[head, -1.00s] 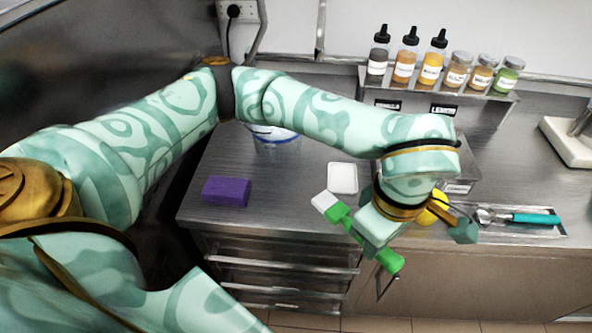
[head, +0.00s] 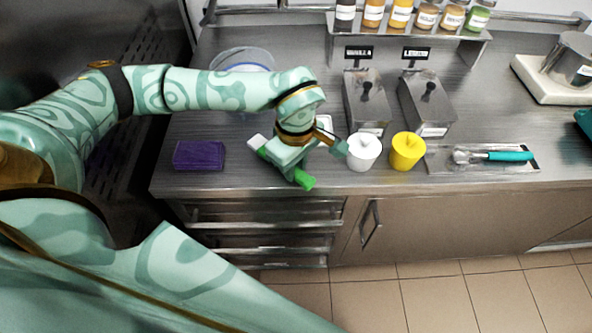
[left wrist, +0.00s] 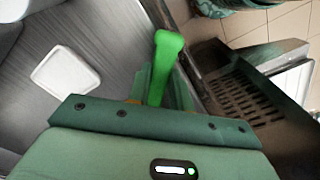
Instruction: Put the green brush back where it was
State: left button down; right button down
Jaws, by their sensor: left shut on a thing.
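My left gripper (head: 283,158) is shut on the green brush, above the front edge of the steel counter. The brush's green handle (head: 304,181) points down to the right, and its white head (head: 257,141) shows on the other side of the gripper. In the left wrist view the green handle (left wrist: 163,65) stands out beyond the gripper. A small white dish (left wrist: 66,73) lies on the counter beside it; in the head view the arm mostly hides this dish (head: 324,122). My right gripper is not in view.
A purple block (head: 199,155) lies left of the brush. A white cup (head: 364,151) and a yellow cup (head: 408,152) stand to the right, then a tray (head: 440,166) with a teal-handled scoop (head: 505,156). Lidded steel bins (head: 367,102) stand behind.

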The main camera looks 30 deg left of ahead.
pick_arm(q)
notch_tip(320, 180, down, 2)
jog(key=shift+f, duration=0.1)
jog(key=shift+d, duration=0.1)
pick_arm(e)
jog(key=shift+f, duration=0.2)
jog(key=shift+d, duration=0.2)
pick_arm(q)
jog(key=c, duration=1.3)
grip_release()
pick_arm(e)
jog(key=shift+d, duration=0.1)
pick_arm(q)
jog(key=shift+o, duration=0.2)
notch_tip(320, 180, up, 12)
jog(key=p, duration=0.2)
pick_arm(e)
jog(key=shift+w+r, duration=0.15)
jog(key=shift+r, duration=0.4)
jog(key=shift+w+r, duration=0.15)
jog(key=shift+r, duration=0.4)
pick_arm(q)
jog(key=shift+s+d, duration=0.1)
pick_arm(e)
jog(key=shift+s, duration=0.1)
